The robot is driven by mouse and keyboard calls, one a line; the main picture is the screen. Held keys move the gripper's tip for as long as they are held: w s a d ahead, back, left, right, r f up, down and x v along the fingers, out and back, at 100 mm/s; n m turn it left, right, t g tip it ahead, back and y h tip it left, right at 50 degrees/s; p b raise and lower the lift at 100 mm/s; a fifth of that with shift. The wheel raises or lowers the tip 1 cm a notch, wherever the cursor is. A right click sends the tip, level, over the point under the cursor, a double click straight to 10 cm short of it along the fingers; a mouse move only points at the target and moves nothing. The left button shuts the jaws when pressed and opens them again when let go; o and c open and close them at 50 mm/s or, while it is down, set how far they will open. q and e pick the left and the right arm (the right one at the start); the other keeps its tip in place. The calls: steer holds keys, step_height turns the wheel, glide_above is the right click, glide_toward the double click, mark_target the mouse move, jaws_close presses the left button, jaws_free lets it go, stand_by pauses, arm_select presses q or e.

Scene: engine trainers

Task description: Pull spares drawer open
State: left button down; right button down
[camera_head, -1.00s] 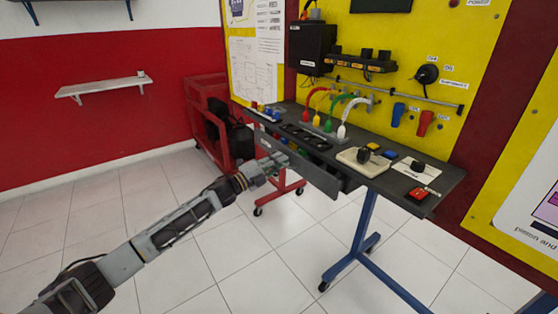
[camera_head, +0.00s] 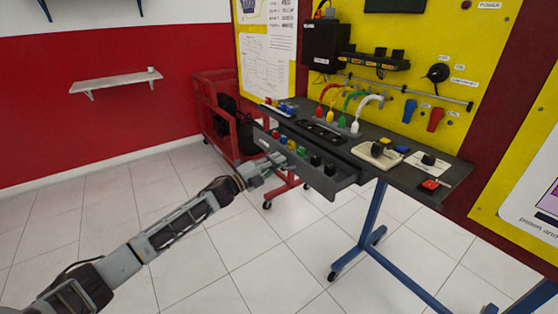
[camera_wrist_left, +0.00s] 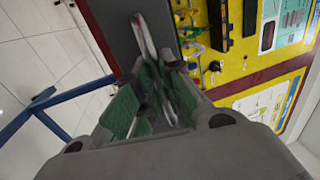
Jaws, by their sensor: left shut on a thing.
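The spares drawer (camera_head: 342,182) is a grey drawer under the dark bench top of the engine trainer. It stands partly open, and several coloured and black knob-like pieces show inside it. My left gripper (camera_head: 277,163) is at the drawer's front, toward its left part. In the left wrist view the gripper (camera_wrist_left: 150,75) has its green-padded fingers shut around a pale bar-like handle (camera_wrist_left: 143,38) on a dark grey panel. The exact finger contact is hard to see in the head view. My right gripper is in neither view.
The bench top (camera_head: 400,172) carries coloured leads, switches and a cream box (camera_head: 377,155). A blue stand leg (camera_head: 372,220) is below it. A red wheeled frame (camera_head: 222,115) stands behind at left. The tiled floor in front is clear.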

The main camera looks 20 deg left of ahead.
arm_select(q)
steer(key=shift+v, duration=1.5)
steer(key=shift+r, duration=0.2)
steer(key=c, duration=1.5)
jaws_free()
steer(key=shift+s, duration=0.1)
steer(key=shift+v, duration=5.9)
